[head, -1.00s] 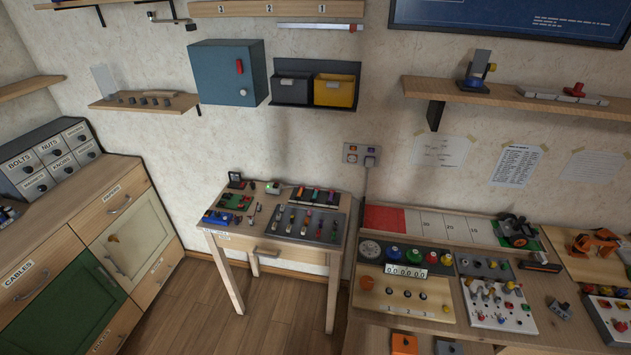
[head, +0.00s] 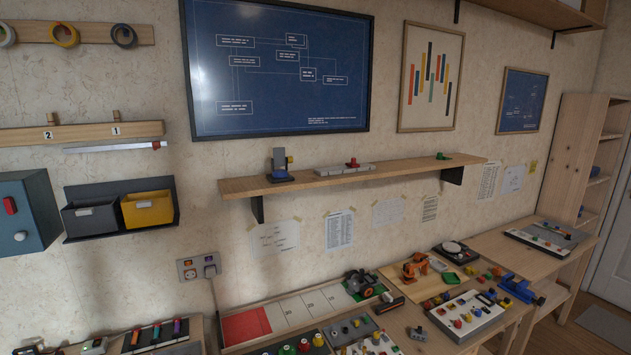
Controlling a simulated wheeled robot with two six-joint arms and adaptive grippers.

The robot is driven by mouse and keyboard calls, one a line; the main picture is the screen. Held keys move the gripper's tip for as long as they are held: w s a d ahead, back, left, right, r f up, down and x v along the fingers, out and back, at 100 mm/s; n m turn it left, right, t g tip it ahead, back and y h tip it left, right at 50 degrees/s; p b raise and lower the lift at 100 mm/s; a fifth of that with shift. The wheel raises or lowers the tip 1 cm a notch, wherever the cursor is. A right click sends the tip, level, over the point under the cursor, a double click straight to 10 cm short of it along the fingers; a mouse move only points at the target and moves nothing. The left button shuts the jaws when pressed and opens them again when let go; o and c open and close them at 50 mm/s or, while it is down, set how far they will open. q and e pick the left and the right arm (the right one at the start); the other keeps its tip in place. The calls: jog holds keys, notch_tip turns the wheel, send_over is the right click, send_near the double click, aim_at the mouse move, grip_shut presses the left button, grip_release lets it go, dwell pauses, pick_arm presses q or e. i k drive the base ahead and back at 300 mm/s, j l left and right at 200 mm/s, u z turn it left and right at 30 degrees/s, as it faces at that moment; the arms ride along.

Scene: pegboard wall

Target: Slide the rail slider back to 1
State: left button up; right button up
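A pale grey segmented rail (head: 330,172) lies on the wooden wall shelf, with a red knob-like piece (head: 353,163) on it, right of the rail's middle. I take this to be the rail slider, but I cannot read any numbers on it. A thin white bar (head: 115,147) with a small red part at its right end is on the wall at the left, below a wooden strip (head: 80,132) marked 2 and 1. Neither of my grippers is in view.
The wooden shelf (head: 270,187) also bears a blue-and-grey device (head: 281,166) and a small green item (head: 443,156). Below, the workbench is crowded with panels and an orange device (head: 415,265). A tall shelf unit (head: 580,150) stands right.

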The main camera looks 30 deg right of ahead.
aim_at(352, 164)
jog(key=z, duration=1.2)
